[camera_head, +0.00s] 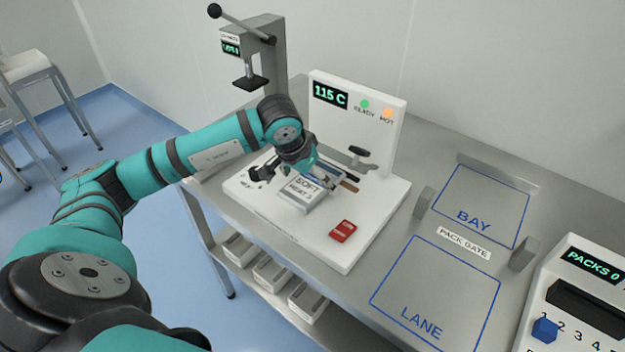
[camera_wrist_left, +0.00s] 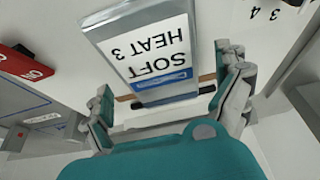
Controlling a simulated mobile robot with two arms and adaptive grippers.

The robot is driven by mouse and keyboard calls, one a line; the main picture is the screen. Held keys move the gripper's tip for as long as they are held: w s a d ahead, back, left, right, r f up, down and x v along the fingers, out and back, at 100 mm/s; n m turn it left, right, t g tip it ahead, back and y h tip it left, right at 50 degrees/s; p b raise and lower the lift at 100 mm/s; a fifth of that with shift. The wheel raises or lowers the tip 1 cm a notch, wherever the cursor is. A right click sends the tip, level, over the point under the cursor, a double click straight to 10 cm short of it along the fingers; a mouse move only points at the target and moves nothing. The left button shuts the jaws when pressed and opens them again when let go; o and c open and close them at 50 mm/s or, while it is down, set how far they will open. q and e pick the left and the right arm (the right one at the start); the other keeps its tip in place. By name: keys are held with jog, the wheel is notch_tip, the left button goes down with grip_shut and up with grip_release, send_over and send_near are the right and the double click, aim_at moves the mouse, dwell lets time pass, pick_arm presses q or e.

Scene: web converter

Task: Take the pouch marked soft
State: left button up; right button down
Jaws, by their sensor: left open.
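The pouch (camera_head: 304,192) is silver-grey with a white label reading SOFT HEAT 3. It lies on the white base of the heated machine in the head view. In the left wrist view the pouch (camera_wrist_left: 150,48) fills the upper middle, with a blue strip under its label. My left gripper (camera_head: 291,173) is over the far end of the pouch. In the wrist view the open fingers of the left gripper (camera_wrist_left: 168,86) stand on either side of the pouch's near end, with gaps showing. My arm and gripper hide part of the machine behind the pouch. My right gripper is not in view.
The machine's upright panel (camera_head: 340,115) reads 115 C, with READY and HOT lamps. A red block (camera_head: 343,231) sits on its base. A lever press (camera_head: 252,58) stands behind. The marked BAY (camera_head: 487,202) and LANE (camera_head: 440,285) are empty. A PACKS console (camera_head: 580,300) is at right.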

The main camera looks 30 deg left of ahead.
pick_arm(q)
jog(key=shift+w+f, duration=0.2)
jog(key=shift+f, duration=0.3)
jog(key=shift+r, duration=0.1)
jog(key=c, duration=1.1)
jog(key=shift+r, duration=0.1)
